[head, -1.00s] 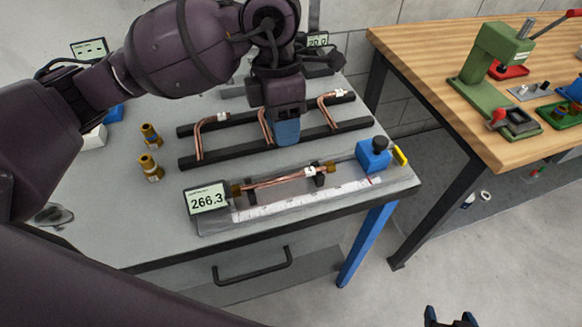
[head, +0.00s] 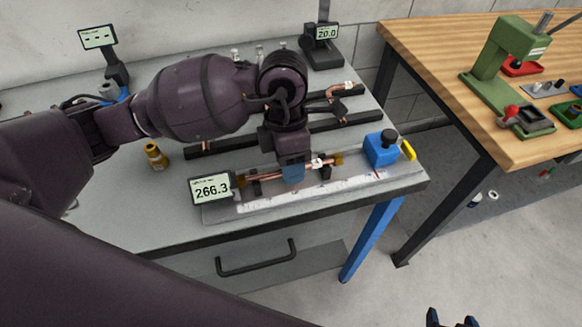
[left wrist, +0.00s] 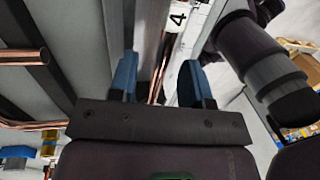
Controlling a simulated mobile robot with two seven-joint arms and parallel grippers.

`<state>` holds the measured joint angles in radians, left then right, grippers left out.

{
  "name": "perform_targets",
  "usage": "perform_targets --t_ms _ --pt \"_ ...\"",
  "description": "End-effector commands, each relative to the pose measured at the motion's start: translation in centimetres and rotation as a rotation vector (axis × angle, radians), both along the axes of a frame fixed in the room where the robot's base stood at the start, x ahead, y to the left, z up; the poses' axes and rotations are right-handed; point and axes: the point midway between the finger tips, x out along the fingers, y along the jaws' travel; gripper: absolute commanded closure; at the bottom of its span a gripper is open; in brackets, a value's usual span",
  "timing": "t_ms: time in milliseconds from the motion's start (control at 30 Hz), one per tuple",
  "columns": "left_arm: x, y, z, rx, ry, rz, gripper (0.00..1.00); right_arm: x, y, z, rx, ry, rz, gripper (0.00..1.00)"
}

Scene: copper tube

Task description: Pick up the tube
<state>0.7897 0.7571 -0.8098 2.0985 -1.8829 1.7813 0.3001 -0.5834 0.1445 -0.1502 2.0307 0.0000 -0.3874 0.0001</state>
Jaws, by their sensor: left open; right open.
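The copper tube (head: 265,177) lies across the black supports of the measuring fixture, with a white tag and brass-coloured parts near its ends. My left gripper (head: 292,175) is open over the tube's middle and hides part of it. In the left wrist view, the tube (left wrist: 157,84) runs between the two blue fingertips of my left gripper (left wrist: 158,82), with space on either side. I cannot tell exactly how far down the fingers reach around it. My right gripper (head: 452,320) is open and empty at the bottom edge, away from the table.
The fixture has a display (head: 211,190) reading 266.3, a white ruler (head: 310,193) in front and a blue block (head: 382,148) at right. Behind is a black rack (head: 345,123) with bent copper tubes, partly hidden by my arm. A brass fitting (head: 156,156) stands left.

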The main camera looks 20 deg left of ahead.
Motion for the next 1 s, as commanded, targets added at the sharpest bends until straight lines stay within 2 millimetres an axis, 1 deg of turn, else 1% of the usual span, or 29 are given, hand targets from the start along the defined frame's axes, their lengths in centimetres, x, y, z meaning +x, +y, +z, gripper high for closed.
perform_targets --t_ms 233,500,533,867,1000 --pt "0.0 0.0 -0.1 0.000 0.000 0.000 0.56 0.0 0.0 0.0 -0.002 0.000 0.001 0.28" --pt "0.0 0.0 -0.1 0.000 0.000 0.000 0.97 0.1 0.0 0.0 -0.002 0.000 0.001 0.28" --pt "0.0 0.0 -0.1 0.000 0.000 0.000 1.00 0.1 0.0 0.0 -0.002 0.000 0.001 0.28" --pt "0.0 0.0 0.1 0.000 -0.001 0.000 1.00 0.1 0.0 0.1 -0.002 -0.001 0.001 0.28" --pt "0.0 0.0 1.3 -0.001 -0.003 0.000 1.00 0.2 0.0 0.3 -0.001 -0.004 0.001 0.28"
